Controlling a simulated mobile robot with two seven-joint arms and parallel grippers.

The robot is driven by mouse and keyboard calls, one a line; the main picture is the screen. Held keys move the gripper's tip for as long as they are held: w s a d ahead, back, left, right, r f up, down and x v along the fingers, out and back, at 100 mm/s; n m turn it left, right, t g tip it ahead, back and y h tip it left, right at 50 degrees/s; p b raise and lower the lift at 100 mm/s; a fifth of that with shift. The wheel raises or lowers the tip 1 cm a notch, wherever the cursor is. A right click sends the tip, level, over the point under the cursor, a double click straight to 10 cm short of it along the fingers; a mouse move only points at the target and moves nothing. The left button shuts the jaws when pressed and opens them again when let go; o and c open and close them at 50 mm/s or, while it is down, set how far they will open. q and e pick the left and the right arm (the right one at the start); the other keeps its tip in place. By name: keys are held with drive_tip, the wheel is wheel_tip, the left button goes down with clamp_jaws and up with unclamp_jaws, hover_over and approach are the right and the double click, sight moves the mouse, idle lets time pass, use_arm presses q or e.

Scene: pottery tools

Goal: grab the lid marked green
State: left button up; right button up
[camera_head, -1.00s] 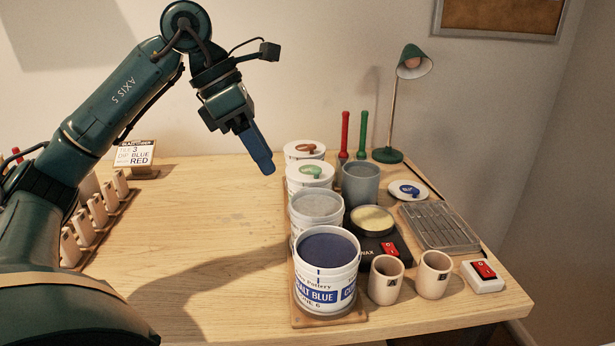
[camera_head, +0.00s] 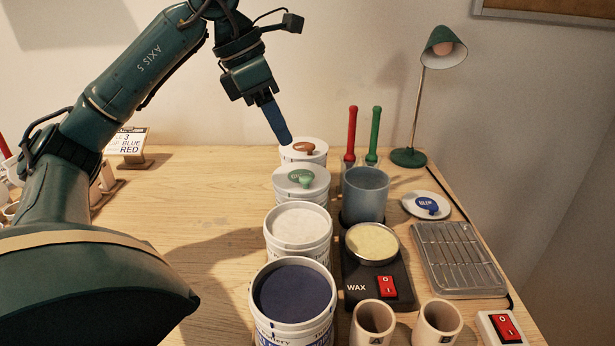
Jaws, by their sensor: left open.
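The white lid with a green mark and green knob (camera_head: 289,186) sits on the second pot from the back in the row of pots. Another white lid with a brown-orange mark and knob (camera_head: 290,153) covers the pot behind it. My left gripper (camera_head: 284,138) is open and points down, seen side-on so that one blue finger hides the other. Its tip shows just above the left edge of the brown-orange lid in the picture, behind the green-marked lid. It appears empty. My right gripper is out of view.
A pot with a pale surface (camera_head: 298,228) and a dark blue pot (camera_head: 294,293) stand uncovered in front. A grey-blue cup (camera_head: 366,196), red and green tools (camera_head: 351,140), and a wax warmer (camera_head: 396,268) stand close on the right. The table's left middle is clear.

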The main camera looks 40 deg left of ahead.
sight(306, 176)
use_arm(q)
drive_tip(key=x, duration=1)
drive_tip(key=shift+f+b, duration=0.1)
drive_tip(key=shift+b, duration=0.2)
drive_tip(key=shift+c, duration=0.6)
clamp_jaws()
